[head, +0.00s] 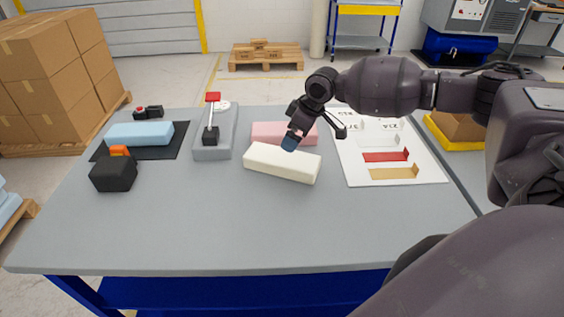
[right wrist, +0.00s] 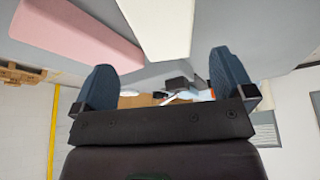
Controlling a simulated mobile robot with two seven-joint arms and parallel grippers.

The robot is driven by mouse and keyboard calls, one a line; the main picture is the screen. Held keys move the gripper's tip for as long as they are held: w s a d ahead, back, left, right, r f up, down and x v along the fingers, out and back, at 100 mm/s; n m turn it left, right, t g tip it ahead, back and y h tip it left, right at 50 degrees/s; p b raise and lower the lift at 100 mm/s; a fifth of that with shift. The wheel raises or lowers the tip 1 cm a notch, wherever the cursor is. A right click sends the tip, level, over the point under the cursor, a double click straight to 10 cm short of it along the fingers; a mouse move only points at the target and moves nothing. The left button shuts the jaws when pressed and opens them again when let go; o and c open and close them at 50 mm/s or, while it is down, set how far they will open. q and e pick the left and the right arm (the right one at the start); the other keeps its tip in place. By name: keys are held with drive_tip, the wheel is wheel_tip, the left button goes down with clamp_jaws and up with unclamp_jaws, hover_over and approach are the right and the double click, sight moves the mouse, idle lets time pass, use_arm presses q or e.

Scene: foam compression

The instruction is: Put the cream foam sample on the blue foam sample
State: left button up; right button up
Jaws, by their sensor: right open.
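The cream foam sample (head: 282,163) lies flat near the middle of the table. The blue foam sample (head: 139,133) lies on a black mat at the left. My right gripper (head: 292,141) is above the far edge of the cream foam sample, with its fingertips pointing down. In the right wrist view my right gripper (right wrist: 165,75) is open, and the cream foam sample (right wrist: 160,25) shows beyond and partly between its fingers. Nothing is held. My left gripper is out of the frames.
A pink foam block (head: 284,130) lies just behind the cream one. A grey device with a red-topped lever (head: 212,140) stands between the blue and cream samples. A black box (head: 113,175) sits front left. A white board (head: 393,165) lies at the right. The front table (head: 230,235) is clear.

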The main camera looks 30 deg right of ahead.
hover_over(280, 161)
drive_tip(key=s+d, duration=0.2)
drive_tip(key=f, duration=0.4)
drive_tip(key=shift+a+f, duration=0.1)
drive_tip(key=shift+a, duration=0.15)
drive_tip(key=shift+x, duration=2.9)
drive_tip(key=shift+s, duration=0.2)
drive_tip(key=c, duration=0.6)
wheel_tip(280, 161, up, 20)
